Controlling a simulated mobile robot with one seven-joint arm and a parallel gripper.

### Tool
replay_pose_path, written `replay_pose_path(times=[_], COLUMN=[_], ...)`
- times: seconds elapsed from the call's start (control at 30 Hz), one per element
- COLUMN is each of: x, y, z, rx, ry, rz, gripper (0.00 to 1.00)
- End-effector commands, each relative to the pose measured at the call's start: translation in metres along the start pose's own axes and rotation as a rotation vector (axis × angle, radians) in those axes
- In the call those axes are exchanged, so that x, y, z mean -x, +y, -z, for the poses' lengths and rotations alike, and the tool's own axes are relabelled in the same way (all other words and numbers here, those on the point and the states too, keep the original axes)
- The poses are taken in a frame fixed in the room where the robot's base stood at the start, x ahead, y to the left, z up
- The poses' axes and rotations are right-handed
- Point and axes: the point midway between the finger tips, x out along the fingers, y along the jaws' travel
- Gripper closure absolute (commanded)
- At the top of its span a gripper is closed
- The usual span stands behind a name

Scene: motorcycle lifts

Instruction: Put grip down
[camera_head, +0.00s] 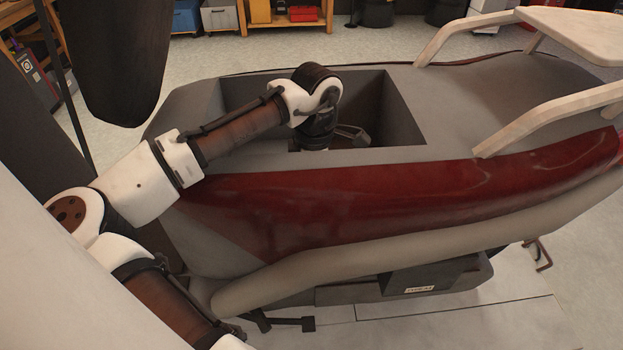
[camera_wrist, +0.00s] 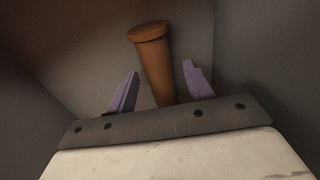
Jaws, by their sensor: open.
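The grip (camera_wrist: 155,65) is an orange-brown cylinder with a wider round flange at one end. In the wrist view it shows between and beyond the two purple fingers of my gripper (camera_wrist: 158,88). The fingers are open, with a gap visible on each side of the grip. The grip is close to the grey walls of a compartment. In the head view my arm reaches down into the open grey compartment (camera_head: 400,128) in the top of the red and grey motorcycle body. The fingers and the grip are hidden there behind the compartment's near edge and my wrist.
The red and grey body (camera_head: 350,205) surrounds the compartment, whose walls are close to my gripper. Pale rails (camera_head: 455,40) rise at the right. A dark hanging shape (camera_head: 118,60) is at upper left. Shelves with bins (camera_head: 220,16) stand at the back, beyond open floor.

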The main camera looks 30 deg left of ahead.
Motion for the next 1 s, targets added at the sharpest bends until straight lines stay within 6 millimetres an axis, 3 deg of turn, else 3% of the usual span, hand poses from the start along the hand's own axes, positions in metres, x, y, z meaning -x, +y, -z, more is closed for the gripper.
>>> replay_pose_path(times=[0.27, 0.7, 1.0], x=[0.009, 0.097, 0.124], y=[0.0, 0.001, 0.0], z=[0.0, -0.001, 0.0], rx=[0.0, -0.002, -0.002], ry=[0.0, -0.002, 0.0], rz=[-0.001, -0.003, 0.0], gripper=[0.49, 0.49, 0.49])
